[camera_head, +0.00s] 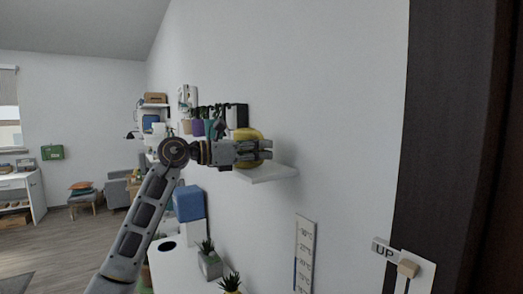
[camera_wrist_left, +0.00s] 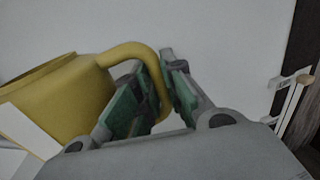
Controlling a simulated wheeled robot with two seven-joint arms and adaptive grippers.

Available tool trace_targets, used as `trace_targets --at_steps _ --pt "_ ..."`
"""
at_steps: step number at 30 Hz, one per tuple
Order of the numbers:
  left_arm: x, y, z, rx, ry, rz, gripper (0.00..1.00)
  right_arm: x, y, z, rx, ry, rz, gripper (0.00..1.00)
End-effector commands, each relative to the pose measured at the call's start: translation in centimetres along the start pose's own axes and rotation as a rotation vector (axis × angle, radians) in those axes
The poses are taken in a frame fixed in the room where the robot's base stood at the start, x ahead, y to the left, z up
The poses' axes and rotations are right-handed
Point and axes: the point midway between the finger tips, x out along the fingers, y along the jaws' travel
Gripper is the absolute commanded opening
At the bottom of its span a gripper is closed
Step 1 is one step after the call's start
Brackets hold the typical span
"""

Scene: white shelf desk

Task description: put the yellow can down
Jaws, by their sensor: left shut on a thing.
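The yellow can (camera_head: 247,133) is at the white wall shelf (camera_head: 270,174) in the head view, partly hidden behind my left gripper (camera_head: 268,150). In the left wrist view the yellow can (camera_wrist_left: 62,100) has a wide body at the left and a curved handle reaching right. My left gripper (camera_wrist_left: 160,88) is shut on that handle, with green-lined fingers on either side of it. I cannot tell whether the can's base touches the shelf. My right gripper is not in view.
A dark rack with hanging items (camera_head: 212,116) is on the wall just left of the can. Below are a blue box (camera_head: 188,203) and potted plants (camera_head: 209,262). A slider panel marked UP (camera_head: 405,270) and a dark door frame (camera_head: 440,130) are at the right.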

Motion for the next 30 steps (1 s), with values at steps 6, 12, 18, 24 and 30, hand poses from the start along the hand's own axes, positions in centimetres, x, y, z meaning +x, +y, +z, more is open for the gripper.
trace_targets --at_steps 6,12,18,24,30 --pt "-0.02 0.0 -0.26 0.001 -0.001 0.001 0.0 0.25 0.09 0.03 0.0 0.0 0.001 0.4" --pt "0.01 0.01 -0.24 0.0 0.0 0.0 0.33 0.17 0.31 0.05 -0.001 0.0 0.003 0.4" --pt "0.01 0.01 -0.23 0.0 0.0 0.0 0.33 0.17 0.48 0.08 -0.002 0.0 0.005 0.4" --pt "0.01 0.0 -0.08 0.0 0.0 0.0 0.33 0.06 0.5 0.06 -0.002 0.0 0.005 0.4" --pt "-0.9 0.09 -0.05 0.0 0.0 0.002 0.33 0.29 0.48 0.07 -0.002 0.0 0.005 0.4"
